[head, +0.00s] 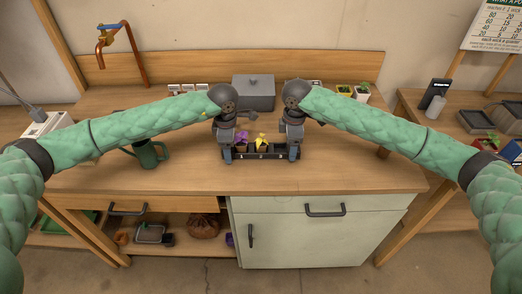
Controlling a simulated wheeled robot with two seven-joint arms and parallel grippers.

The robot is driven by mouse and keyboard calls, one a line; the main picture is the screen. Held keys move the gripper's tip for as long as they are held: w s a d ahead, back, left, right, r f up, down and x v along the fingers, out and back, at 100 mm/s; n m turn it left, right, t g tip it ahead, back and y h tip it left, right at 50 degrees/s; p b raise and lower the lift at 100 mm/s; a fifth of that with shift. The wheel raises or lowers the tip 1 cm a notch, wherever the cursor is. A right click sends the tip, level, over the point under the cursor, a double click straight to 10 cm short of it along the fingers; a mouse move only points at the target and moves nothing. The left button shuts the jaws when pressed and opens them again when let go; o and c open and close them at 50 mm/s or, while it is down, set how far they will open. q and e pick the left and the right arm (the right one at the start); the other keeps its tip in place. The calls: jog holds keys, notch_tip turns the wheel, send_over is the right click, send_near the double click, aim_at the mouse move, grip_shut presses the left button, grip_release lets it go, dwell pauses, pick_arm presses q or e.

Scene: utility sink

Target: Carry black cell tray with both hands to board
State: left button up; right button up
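The black cell tray (260,156) is at the middle of the wooden bench, long side facing me, and looks level. A purple flower plant (242,139) and a yellow flower plant (262,140) stand in it. My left gripper (228,154) points down at the tray's left end, and my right gripper (293,153) points down at its right end. Both overlap the end walls in this view. The finger gaps are too small to make out, and I cannot tell whether the tray touches the bench. I cannot pick out a board with certainty.
A grey lidded box (254,94) stands behind the tray. A green watering can (148,154) is left of it. Bench top (350,170) right of the tray is clear.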

pick_arm(q)
jog(key=shift+f, duration=0.1)
pick_arm(e)
jog(key=shift+f, duration=0.1)
pick_arm(q)
jog(key=c, duration=1.1)
pick_arm(e)
jog(key=c, duration=1.1)
